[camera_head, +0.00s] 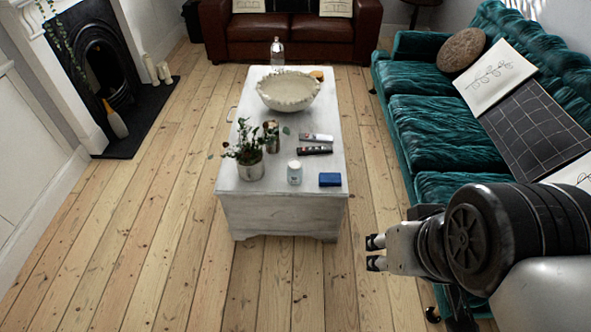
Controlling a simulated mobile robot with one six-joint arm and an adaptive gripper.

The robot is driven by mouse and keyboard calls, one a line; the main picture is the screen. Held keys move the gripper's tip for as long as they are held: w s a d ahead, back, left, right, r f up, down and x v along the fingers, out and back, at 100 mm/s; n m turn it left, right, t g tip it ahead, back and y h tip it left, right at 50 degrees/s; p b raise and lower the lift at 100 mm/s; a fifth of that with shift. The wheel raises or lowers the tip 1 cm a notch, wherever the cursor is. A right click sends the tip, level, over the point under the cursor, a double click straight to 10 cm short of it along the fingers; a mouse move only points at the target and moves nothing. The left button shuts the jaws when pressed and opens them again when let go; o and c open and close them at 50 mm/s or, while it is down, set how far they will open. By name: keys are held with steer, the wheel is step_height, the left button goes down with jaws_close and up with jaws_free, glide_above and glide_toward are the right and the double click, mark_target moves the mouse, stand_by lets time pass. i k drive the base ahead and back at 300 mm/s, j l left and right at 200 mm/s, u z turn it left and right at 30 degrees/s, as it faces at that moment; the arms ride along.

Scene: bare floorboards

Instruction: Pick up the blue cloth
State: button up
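A small blue folded cloth (330,180) lies flat on the near right corner of the white wooden chest table (283,212). My gripper (372,253) is at the lower right, in front of and to the right of the table, well apart from the cloth. Its two dark fingertips point left with a gap between them and nothing in the gap. The cloth is fully visible.
Beside the cloth stand a white jar (294,172), dark and light tubes (315,150), potted plants (249,165) and a large bowl (289,90). A teal sofa (430,130) is at right, a brown sofa (290,38) behind, a fireplace (105,65) at left. Floorboards (150,240) left are clear.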

mark_target(334, 180)
steer(key=i+j+z, duration=0.15)
steer(key=i+j, duration=1.4)
steer(key=i, duration=0.15)
